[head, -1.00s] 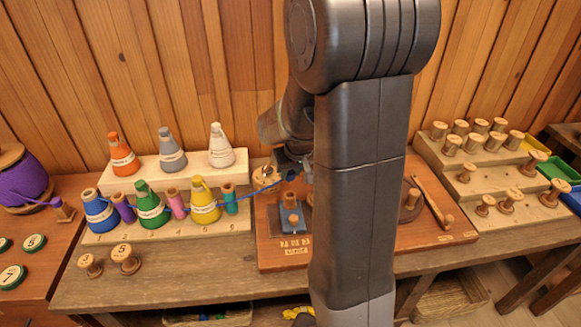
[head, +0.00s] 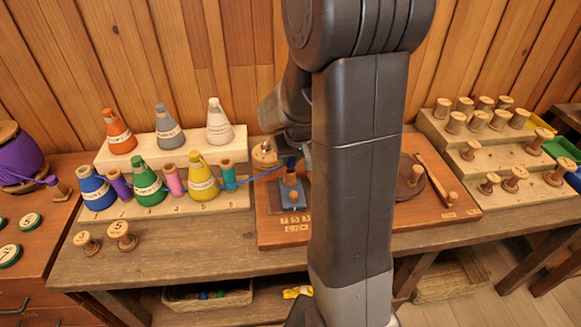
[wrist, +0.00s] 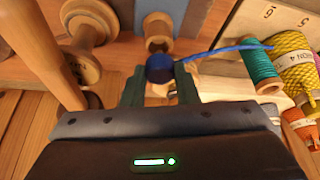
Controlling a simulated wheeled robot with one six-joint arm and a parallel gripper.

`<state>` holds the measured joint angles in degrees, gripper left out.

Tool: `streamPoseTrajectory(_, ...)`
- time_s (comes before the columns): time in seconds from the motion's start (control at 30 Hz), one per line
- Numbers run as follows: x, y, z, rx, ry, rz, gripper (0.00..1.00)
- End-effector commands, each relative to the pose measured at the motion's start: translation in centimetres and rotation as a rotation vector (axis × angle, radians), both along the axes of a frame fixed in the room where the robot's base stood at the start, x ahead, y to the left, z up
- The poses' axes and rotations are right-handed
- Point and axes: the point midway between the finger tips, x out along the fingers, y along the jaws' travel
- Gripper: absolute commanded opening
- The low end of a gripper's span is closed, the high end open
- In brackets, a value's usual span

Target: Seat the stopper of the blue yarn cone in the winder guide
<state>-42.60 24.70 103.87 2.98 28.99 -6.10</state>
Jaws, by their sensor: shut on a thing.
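My gripper (head: 289,157) is shut on a blue stopper, which shows between the fingers in the wrist view (wrist: 159,69). A blue yarn (head: 262,174) runs left from it toward the cone rack. The blue yarn cone (head: 97,190) stands at the left end of the rack's front row. The likely winder guide is a small wooden spool-shaped piece (head: 290,180) on a blue-grey base (head: 292,200), just below the stopper in the head view. In the wrist view this wooden piece (wrist: 157,28) lies just beyond the stopper. I cannot tell whether they touch.
Yellow (head: 202,180) and green (head: 147,182) cones stand left, with a teal spool (head: 228,174) nearest the yarn. A wooden post (wrist: 47,50) and spool (wrist: 92,22) stand close left of my gripper in the wrist view. My arm hides part of the board.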

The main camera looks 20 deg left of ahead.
Motion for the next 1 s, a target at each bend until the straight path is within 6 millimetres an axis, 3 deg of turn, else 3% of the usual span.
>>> streamPoseTrajectory(0.57, 0.0, 0.0, -2.4, 0.000, 0.000, 0.000, 0.06)
streamPoseTrajectory(0.6, 0.0, 0.0, -2.2, 0.000, 0.000, 0.000, 0.33)
streamPoseTrajectory(0.7, 0.0, 0.0, -2.2, 0.000, 0.000, 0.000, 0.53)
streamPoseTrajectory(0.9, 0.0, 0.0, -2.2, 0.000, 0.000, 0.000, 0.53)
streamPoseTrajectory(1.0, 0.0, 0.0, -2.1, 0.000, 0.000, 0.000, 0.70)
